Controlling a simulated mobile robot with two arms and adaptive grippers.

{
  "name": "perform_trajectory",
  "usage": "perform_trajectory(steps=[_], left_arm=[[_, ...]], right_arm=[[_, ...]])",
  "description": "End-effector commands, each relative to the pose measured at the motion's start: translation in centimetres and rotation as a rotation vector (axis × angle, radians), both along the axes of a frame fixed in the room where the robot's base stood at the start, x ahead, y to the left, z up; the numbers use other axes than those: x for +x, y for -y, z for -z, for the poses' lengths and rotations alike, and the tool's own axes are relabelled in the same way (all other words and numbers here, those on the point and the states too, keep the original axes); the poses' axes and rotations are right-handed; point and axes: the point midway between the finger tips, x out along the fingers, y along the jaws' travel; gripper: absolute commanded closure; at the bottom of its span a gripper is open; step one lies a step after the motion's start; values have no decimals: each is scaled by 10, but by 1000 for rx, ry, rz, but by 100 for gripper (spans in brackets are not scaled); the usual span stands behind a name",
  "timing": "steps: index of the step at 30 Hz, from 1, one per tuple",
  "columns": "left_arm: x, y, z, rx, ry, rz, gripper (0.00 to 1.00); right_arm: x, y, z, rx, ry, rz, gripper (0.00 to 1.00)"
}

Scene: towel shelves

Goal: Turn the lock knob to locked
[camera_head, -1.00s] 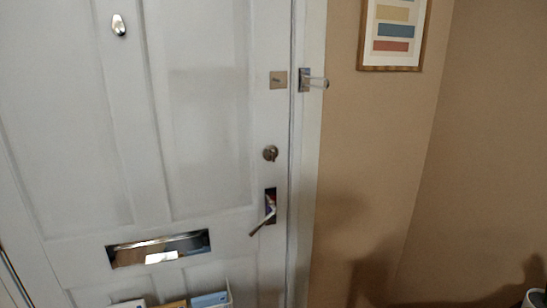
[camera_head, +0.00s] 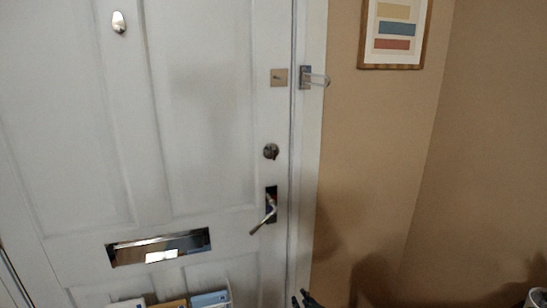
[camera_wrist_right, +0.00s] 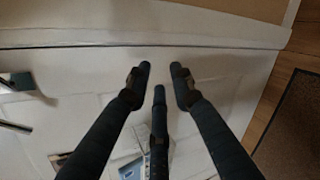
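The lock knob (camera_head: 271,151) is a small round metal knob on the white door (camera_head: 215,110), above the lever handle (camera_head: 266,213). It is too small to tell which way it is turned. The tips of my right gripper (camera_head: 306,299) show at the bottom edge of the head view, well below the knob. In the right wrist view my right gripper (camera_wrist_right: 158,85) has its dark fingers spread apart, with nothing between them. The handle plate (camera_wrist_right: 18,82) is at the left of that view. My left gripper is not in view.
A swing-bar latch (camera_head: 307,77) is on the door frame, beside a square plate (camera_head: 279,77) on the door. A mail slot (camera_head: 158,248) and a holder with papers (camera_head: 210,299) are lower down. A framed picture (camera_head: 394,31) hangs on the wall. A dark mat (camera_wrist_right: 291,130) lies on the floor.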

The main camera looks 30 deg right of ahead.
Motion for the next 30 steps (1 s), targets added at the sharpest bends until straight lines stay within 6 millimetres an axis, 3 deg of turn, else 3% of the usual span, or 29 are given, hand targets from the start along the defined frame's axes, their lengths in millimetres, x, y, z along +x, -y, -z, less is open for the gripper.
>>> perform_trajectory(steps=[1, 3, 6, 9, 12, 15, 20, 30], left_arm=[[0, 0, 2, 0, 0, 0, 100], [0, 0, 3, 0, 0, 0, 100], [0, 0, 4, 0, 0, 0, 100], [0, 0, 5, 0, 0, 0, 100], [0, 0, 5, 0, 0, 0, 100], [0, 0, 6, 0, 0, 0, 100], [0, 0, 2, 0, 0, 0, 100], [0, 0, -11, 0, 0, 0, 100]], right_arm=[[27, 5, -59, -144, 66, -55, 78], [52, 6, -135, -351, 144, -113, 78], [71, -1, -238, -634, 248, -158, 78], [73, -14, -323, -868, 335, -165, 78], [68, -26, -380, -1033, 394, -154, 78], [63, -34, -410, -1124, 424, -142, 78], [70, -34, -426, -1156, 435, -133, 78], [126, -21, -449, -1151, 434, -133, 78]])
